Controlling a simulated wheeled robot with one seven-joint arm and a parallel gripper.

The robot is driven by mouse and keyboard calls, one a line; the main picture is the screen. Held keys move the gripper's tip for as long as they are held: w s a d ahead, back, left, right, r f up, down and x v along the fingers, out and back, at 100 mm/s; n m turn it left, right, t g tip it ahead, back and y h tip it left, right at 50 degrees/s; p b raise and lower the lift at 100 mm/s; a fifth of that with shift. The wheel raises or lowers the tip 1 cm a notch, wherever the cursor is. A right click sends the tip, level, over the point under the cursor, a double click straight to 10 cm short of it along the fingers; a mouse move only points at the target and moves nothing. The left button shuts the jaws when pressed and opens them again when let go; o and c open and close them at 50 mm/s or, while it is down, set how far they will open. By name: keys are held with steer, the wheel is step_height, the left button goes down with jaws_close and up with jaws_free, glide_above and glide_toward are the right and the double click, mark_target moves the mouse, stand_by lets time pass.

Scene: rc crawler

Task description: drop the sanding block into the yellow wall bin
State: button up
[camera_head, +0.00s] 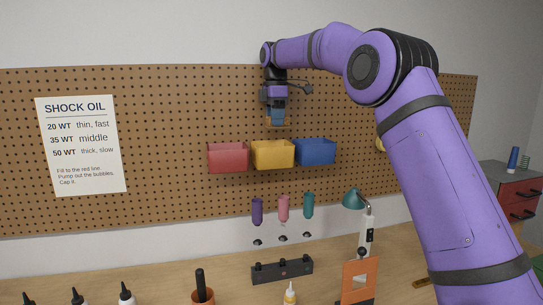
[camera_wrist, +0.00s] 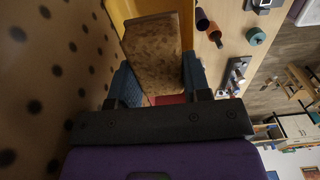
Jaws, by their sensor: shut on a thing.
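My gripper (camera_head: 276,115) is above the yellow wall bin (camera_head: 272,157) on the pegboard, pointing down. In the wrist view, its two blue fingers are shut on the sanding block (camera_wrist: 155,52), a brown, mottled slab held tilted between them. In the head view the block is small and mostly hidden by the fingers. The yellow bin also shows in the wrist view (camera_wrist: 146,6), partly hidden behind the block. In the head view a gap shows between the fingertips and the bin's rim.
A red bin (camera_head: 228,158) is left of the yellow one and a blue bin (camera_head: 316,151) is right of it. Several coloured holders (camera_head: 283,207) hang below. The pegboard (camera_head: 180,120) is close behind my gripper.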

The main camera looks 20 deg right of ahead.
steer(key=shift+f, duration=2.8)
steer(key=o, duration=1)
steer(key=shift+r, duration=0.1)
step_height(320, 180, up, 10)
steer(key=shift+r, duration=0.25)
